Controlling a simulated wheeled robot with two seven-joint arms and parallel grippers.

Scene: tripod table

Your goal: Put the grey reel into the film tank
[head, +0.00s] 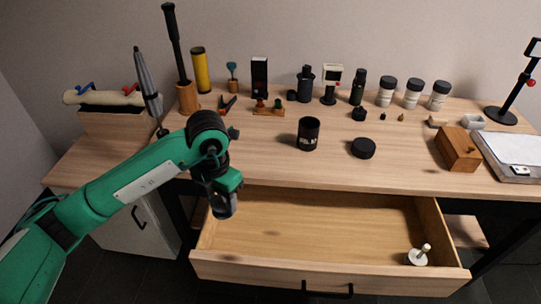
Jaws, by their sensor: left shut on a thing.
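The film tank (309,134) is an open black cylinder with white lettering, upright on the table in the head view. Its round black lid (363,148) lies apart to its right. My left gripper (224,208) is over the left part of the open drawer, pointing down, left of and nearer than the tank. It is shut on a small greyish thing, mostly hidden by the fingers, that looks like the grey reel. A white reel with an upright stem (418,257) stands in the drawer at the right. My right gripper is not in view.
The open wooden drawer (310,215) juts out below the tabletop. Bottles and jars (387,92) line the back. A wooden box (457,149) and a scale (512,150) stand at the right. The tabletop just in front of the tank is clear.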

